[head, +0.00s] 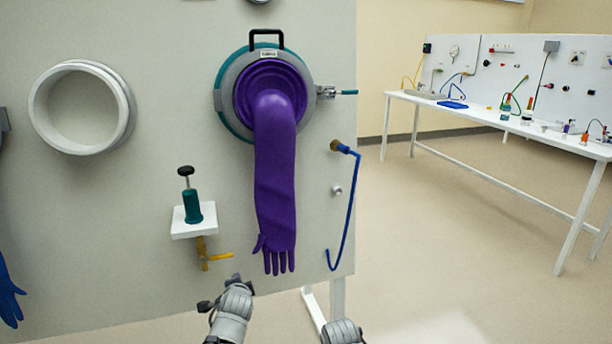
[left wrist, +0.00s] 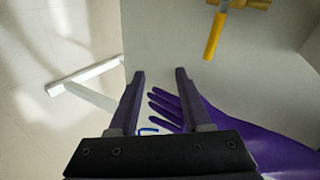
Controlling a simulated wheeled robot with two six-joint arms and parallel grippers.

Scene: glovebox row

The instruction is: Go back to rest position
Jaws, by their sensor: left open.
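My left gripper (head: 223,292) is at the bottom of the head view, below and left of the purple glove's hand. In the left wrist view its two dark fingers (left wrist: 160,72) stand apart with nothing held between them. The purple glove (head: 275,190) hangs down from a round port (head: 218,98) on the panel. Its fingers (left wrist: 165,108) show behind the gripper's fingers in the left wrist view, and I cannot tell how far off they are. Of my right arm, only a grey part shows at the bottom edge; its gripper is not visible.
A white shelf (head: 194,230) with a green plunger device (head: 192,205) and a yellow handle (head: 217,257) is just above my left gripper. A blue hose (head: 350,205) hangs right of the glove. An empty white ring (head: 122,100) is at left. Open floor (head: 450,250) lies right, before a bench (head: 470,120).

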